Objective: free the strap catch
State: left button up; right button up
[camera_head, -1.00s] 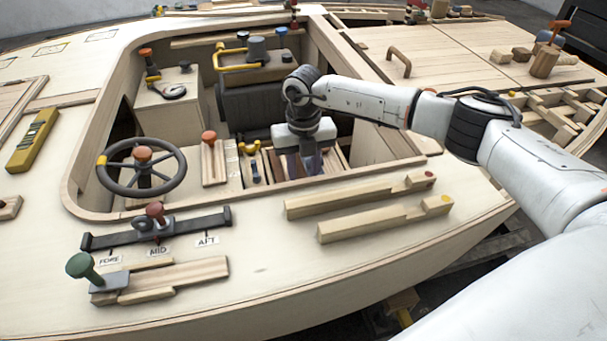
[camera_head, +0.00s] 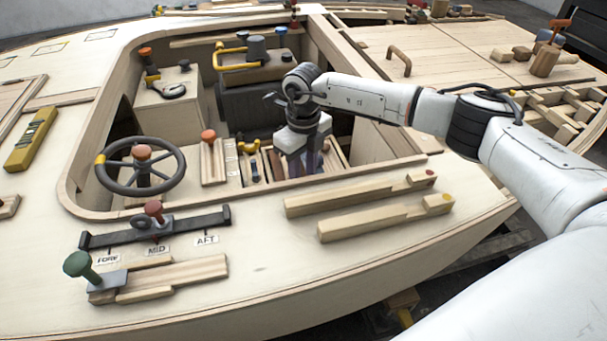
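My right gripper (camera_head: 303,163) reaches in from the right and points down into the wooden tray (camera_head: 341,161) at the near edge of the cockpit. Its fingers are small and dark, and I cannot tell whether they are apart or closed on something. I cannot clearly pick out the strap catch; the gripper may hide it. Just left of the gripper, a yellow fitting (camera_head: 249,146) and a small blue-and-dark fitting (camera_head: 254,171) sit in a narrow slot. My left gripper is not in view.
A dark steering wheel (camera_head: 141,167) and an orange-knobbed lever (camera_head: 208,141) stand left of the tray. Two notched wooden bars (camera_head: 350,196) lie on the deck in front. A sliding lever with a red knob (camera_head: 154,209) sits on a black rail. The cockpit coaming surrounds my gripper.

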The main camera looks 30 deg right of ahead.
jog(key=n, duration=0.3)
jog(key=n+b, duration=0.1)
jog(key=n, duration=0.2)
jog(key=shift+w+n, duration=0.1)
jog(key=shift+n, duration=0.2)
jog(key=n+b, duration=0.1)
jog(key=n, duration=0.4)
jog(key=shift+a+r+n, duration=0.1)
jog(key=shift+n, duration=0.2)
jog(key=o, duration=1)
jog(key=shift+o, duration=0.2)
notch_tip(320, 180, up, 10)
jog(key=shift+p, duration=0.45)
